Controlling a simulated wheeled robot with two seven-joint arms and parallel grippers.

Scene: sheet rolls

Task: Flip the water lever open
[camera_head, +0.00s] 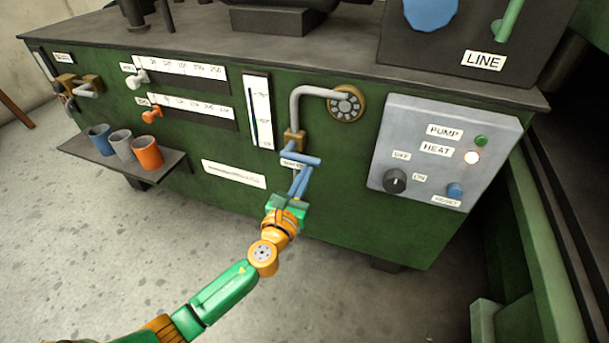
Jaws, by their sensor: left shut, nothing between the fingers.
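The water lever (309,160) is a blue bar lying roughly crosswise below a brass valve (294,140) on the green cabinet front. A grey bent pipe (300,93) runs from the valve up to a round brass flange. A small white label behind the lever is partly covered. My left gripper (300,172) comes up from below on a green and orange arm. Its slim blue fingers are shut and empty, with their tips right under the lever; I cannot tell whether they touch it. My right gripper is not in view.
A grey control box (430,155) with a knob and buttons stands out to the right. A small shelf (125,160) with three cups juts out at the left. Two slider scales and a gauge (259,112) are on the front. The grey floor (130,250) is clear.

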